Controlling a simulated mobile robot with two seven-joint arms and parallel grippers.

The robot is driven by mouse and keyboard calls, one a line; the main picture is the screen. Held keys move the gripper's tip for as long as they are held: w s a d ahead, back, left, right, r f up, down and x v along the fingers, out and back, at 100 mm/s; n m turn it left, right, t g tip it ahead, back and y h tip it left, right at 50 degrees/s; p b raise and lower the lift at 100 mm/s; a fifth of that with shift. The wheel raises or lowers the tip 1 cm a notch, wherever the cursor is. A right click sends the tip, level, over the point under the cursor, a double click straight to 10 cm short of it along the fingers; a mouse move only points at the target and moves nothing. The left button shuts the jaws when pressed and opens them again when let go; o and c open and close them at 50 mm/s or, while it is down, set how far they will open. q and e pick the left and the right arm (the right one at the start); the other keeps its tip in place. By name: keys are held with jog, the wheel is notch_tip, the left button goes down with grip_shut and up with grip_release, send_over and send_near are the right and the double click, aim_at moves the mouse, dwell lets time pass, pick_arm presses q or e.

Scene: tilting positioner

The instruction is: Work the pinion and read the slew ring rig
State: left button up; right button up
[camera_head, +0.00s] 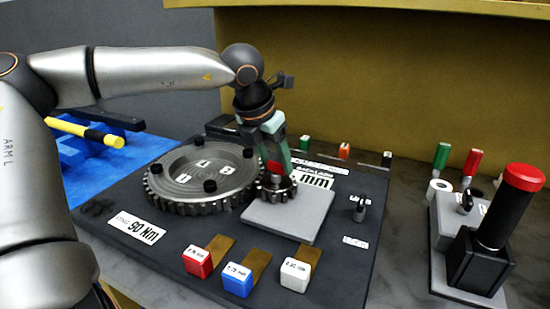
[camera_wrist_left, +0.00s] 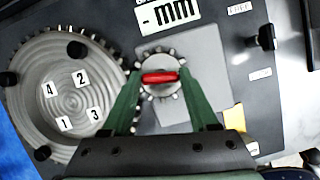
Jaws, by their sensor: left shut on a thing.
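The large grey slew ring (camera_head: 205,178) lies flat on the dark board, with black bolts and number tags 1 to 4 on its face; it also shows in the wrist view (camera_wrist_left: 72,90). The small toothed pinion (camera_head: 276,187) sits at its right edge on a light grey plate (camera_head: 300,216). My left gripper (camera_head: 276,158) reaches down over the pinion, its green fingers shut on the red handle (camera_wrist_left: 160,77) on top. Whether the teeth touch is hard to tell. A display reading "- mm" (camera_wrist_left: 168,12) is behind the pinion. My right gripper is not in view.
Red (camera_head: 198,262), blue (camera_head: 237,279) and white (camera_head: 295,273) labelled blocks stand along the board's front. A "90 Nm" label (camera_head: 138,229) lies left of them. A small black switch (camera_head: 360,210) is at the right. A red-capped black cylinder (camera_head: 508,205) stands further right. A yellow-handled tool (camera_head: 85,132) lies on blue at left.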

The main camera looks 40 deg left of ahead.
pick_arm(q)
jog(key=shift+m+h+p, duration=0.3)
jog(key=shift+m+h, duration=0.1)
jog(key=shift+m, duration=0.8)
jog(key=o, duration=1.4)
jog(key=p+v, duration=0.1)
jog(key=v, duration=1.1)
jog(key=shift+s+r+p, duration=0.15)
jog(key=shift+r+p, duration=0.1)
jog(key=shift+p, duration=0.1)
